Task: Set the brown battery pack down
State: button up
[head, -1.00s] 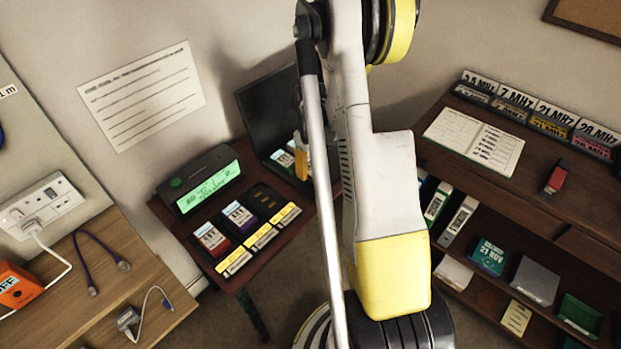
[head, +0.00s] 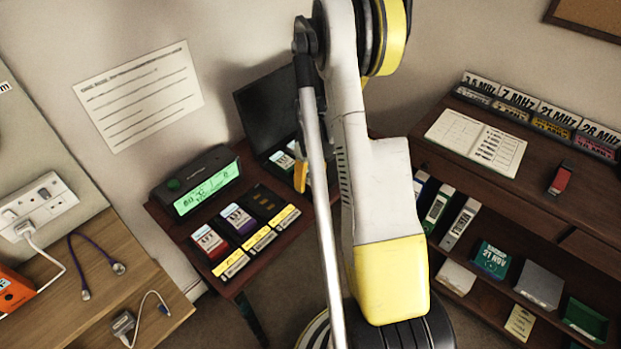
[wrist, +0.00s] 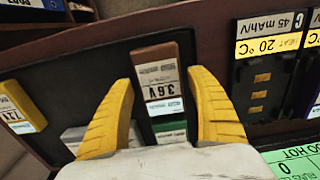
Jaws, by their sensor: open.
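The brown battery pack (wrist: 155,54), with a white 3.6V label, lies in a dark tray (wrist: 80,88) in the wrist view. My gripper (wrist: 160,85) is open, its two yellow fingers on either side of the pack with narrow gaps visible. The pack's near end is close to a green part, and I cannot tell whether this belongs to it. In the head view my gripper's yellow finger (head: 301,177) shows at the black tray beside the charger; my arm hides most of this spot and the brown pack.
A yellow 7.2V pack (wrist: 20,107) lies left in the tray. An empty charger bay (wrist: 268,88) is at the right. The charger's red pack (head: 209,241) and purple pack (head: 238,218) stand near the lit green display (head: 207,190). Shelves stand at the right.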

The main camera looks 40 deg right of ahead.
aim_at(310, 178)
notch_tip(310, 178, up, 12)
jog(key=p, duration=0.5)
jog(key=a+r+t, duration=0.1)
jog(key=a+r, duration=0.7)
jog(key=r, duration=0.1)
jog(key=s+a+r+t, duration=0.2)
jog(key=s+a+r, duration=0.1)
jog(key=a, duration=0.4)
jog(key=s+a+r+t, duration=0.2)
jog(key=s+a+r, duration=0.2)
jog(key=a, duration=0.3)
jog(key=s+a+r+t, duration=0.2)
jog(key=s+a+r, duration=0.2)
jog(key=a, duration=0.3)
jog(key=shift+s+a+m, duration=0.25)
jog(key=shift+s+m, duration=0.15)
